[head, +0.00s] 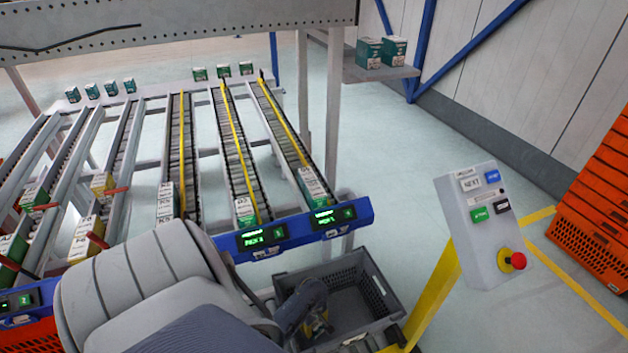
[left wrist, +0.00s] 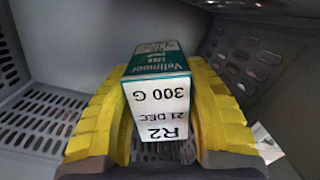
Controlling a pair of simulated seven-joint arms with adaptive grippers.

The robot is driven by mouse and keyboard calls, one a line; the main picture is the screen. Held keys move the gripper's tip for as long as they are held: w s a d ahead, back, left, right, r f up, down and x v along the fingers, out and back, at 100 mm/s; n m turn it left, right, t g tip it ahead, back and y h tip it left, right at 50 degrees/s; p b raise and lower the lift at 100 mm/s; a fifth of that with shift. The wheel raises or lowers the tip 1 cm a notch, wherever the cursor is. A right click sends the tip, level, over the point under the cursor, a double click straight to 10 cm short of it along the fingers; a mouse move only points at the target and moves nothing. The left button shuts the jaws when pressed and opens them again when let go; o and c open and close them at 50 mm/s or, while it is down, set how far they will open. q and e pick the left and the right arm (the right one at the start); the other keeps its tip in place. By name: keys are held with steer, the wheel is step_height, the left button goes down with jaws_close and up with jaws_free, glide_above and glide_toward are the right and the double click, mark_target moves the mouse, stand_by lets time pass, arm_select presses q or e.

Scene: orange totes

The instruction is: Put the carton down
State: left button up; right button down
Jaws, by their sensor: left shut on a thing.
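The carton (left wrist: 158,82) is green and white, with printing that includes "R2" and "300 G"; it shows upside down in the left wrist view. My left gripper (left wrist: 160,120) has its yellow fingers shut on the carton from both sides. In the head view my left gripper (head: 318,326) reaches down into a grey tote (head: 372,282), and the carton is hidden there. Slotted grey tote walls (left wrist: 40,115) surround the gripper in the wrist view. I cannot tell whether the carton touches the tote floor. My right gripper is not in view.
Sloped roller lanes with cartons (head: 244,210) end at a blue rail (head: 290,233) with green displays, just behind the tote. A control panel (head: 485,225) with a red button stands to the right. Orange totes (head: 600,200) are stacked at the far right.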

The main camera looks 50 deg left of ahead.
arm_select(q)
steer(key=shift+f, duration=2.55)
steer(key=shift+f, duration=0.3)
steer(key=o, duration=1.3)
steer(key=shift+a+r, duration=0.15)
steer(key=shift+r, duration=3)
steer(key=shift+a+r, duration=0.1)
steer(key=shift+r, duration=3.05)
